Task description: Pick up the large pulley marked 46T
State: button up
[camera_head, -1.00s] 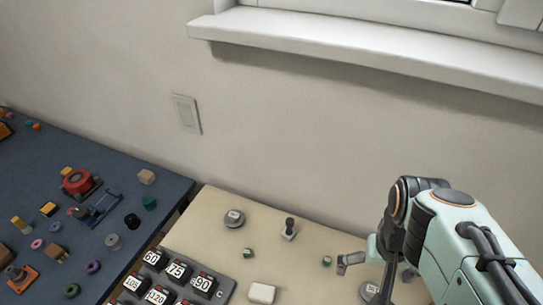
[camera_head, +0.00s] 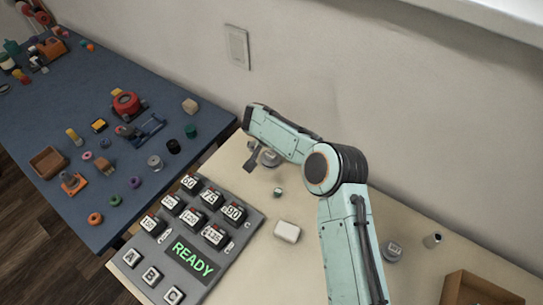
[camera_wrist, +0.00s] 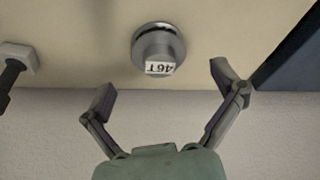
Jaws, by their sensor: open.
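The large pulley marked 46T (camera_wrist: 158,48) is a grey metal disc with a raised hub and a white label. It sits on the cream table near the wall, and its label looks upside down in the wrist view. My gripper (camera_wrist: 162,88) is open and empty, with its fingertips apart on either side of and just short of the pulley. In the head view the pulley (camera_head: 270,158) is at the table's far left corner, partly hidden by my gripper and arm. Contact between fingers and pulley is not visible.
A lever-like part (camera_wrist: 14,68) stands beside the pulley in the wrist view. A keypad panel reading READY (camera_head: 192,250), a white block (camera_head: 287,231) and another round grey part (camera_head: 392,251) are on the cream table. A blue table (camera_head: 60,120) with several parts adjoins left.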

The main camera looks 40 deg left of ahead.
aim_at(270, 155)
jog(key=shift+x, duration=1.9)
jog(key=c, duration=1.2)
jog(key=shift+c, duration=0.2)
jog(key=shift+r, duration=0.1)
